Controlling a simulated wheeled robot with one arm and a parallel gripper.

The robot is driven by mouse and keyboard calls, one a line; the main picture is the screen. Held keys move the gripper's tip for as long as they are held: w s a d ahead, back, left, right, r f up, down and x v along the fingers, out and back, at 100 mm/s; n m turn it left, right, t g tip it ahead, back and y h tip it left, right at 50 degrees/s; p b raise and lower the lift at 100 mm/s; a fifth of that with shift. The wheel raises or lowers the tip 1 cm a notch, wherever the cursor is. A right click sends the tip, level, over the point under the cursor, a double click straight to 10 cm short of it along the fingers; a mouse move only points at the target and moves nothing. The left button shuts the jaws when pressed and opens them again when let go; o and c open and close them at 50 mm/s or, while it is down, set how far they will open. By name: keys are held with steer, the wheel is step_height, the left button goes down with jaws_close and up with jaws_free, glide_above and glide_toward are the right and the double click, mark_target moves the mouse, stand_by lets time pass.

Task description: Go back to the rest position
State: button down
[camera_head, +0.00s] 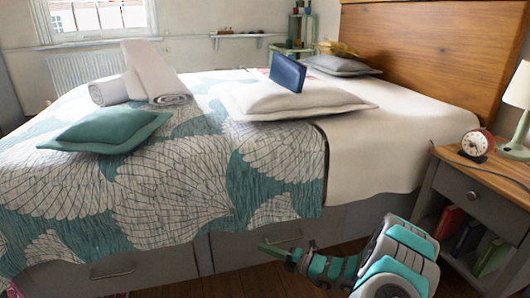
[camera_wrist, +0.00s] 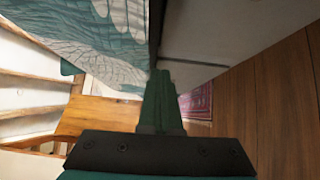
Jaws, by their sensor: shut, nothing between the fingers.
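My gripper (camera_head: 266,247) is in front of the bed's side in the head view, low and pointing left, with the arm at the lower right. In the wrist view my gripper (camera_wrist: 160,78) has its green fingers together with nothing between them. The bed (camera_head: 385,150) stands just beyond it, with drawers in its base. I cannot tell the exact gap between the fingertips and the bed side.
A nightstand (camera_head: 485,200) stands at the right with a red alarm clock (camera_head: 475,144) on top and books on its shelf. A green cushion (camera_head: 105,130), rolled towels (camera_head: 155,85) and a blue object (camera_head: 287,72) rest on the bed. Wooden floor (camera_wrist: 280,100) lies beside it.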

steer(key=s+a+r+n+g+h+p, duration=0.1)
steer(key=s+a+r+n+g, duration=0.25)
steer(key=s+r+n, duration=0.4)
steer(key=s+a+r+n+g, duration=0.3)
steer(key=s+r+n+g, duration=0.2)
steer(key=s+r+n, duration=0.25)
steer(key=s+a+r+n+g+h+p, duration=0.1)
steer(key=s+a+r+n+g, duration=0.25)
steer(key=s+r+n, duration=0.35)
steer(key=s+d+r+n+t+h+p, duration=0.1)
steer(key=s+d+r+n+t+h, duration=0.1)
steer(key=s+d+n+h, duration=1.2)
steer(key=s+d+n, duration=0.5)
steer(key=s+d, duration=0.5)
steer(key=shift+r, duration=0.2)
steer(key=shift+s+d, duration=0.1)
